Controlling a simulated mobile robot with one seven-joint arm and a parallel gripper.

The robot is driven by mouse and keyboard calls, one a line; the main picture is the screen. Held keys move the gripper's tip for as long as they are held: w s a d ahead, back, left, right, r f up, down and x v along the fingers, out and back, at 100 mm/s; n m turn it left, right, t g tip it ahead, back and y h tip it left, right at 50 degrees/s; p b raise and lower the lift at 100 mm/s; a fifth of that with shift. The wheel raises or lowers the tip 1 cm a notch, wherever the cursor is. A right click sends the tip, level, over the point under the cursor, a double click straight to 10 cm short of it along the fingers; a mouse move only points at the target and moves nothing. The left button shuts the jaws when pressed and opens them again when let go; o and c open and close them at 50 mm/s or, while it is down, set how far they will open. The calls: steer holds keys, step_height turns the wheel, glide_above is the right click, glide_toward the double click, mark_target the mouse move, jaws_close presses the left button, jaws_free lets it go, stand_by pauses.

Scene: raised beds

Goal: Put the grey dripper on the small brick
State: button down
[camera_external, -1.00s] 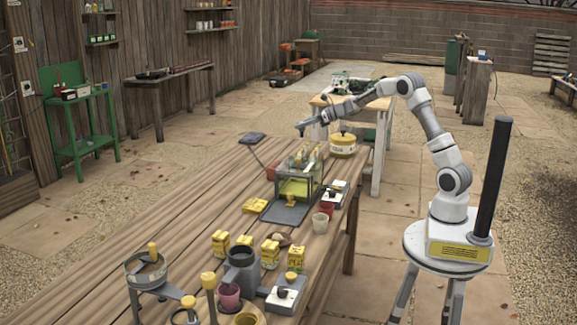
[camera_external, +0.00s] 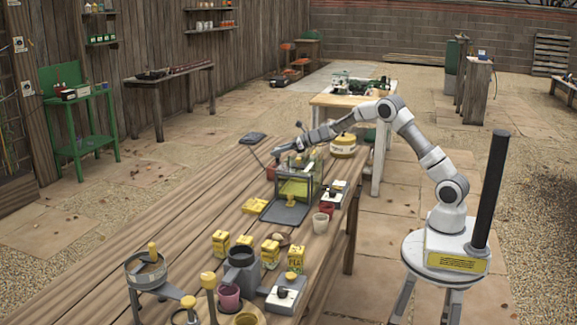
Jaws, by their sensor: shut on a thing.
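My gripper (camera_external: 277,155) is at the end of the outstretched arm, over the far part of the wooden table, just left of and above the glass-sided case. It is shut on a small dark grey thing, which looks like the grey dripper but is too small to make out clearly. A small reddish block (camera_external: 271,173) shows just below the gripper, at the left of the case; it may be the small brick, but I cannot tell for sure. A gap between gripper and block is hard to judge.
The glass-sided case (camera_external: 311,183) stands close to the gripper on its right. The table's left side (camera_external: 150,225) is mostly clear.

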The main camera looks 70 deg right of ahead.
steer(key=shift+f, duration=0.4)
steer(key=shift+f, duration=0.15)
steer(key=c, duration=0.5)
jaws_free()
steer(key=shift+r, duration=0.2)
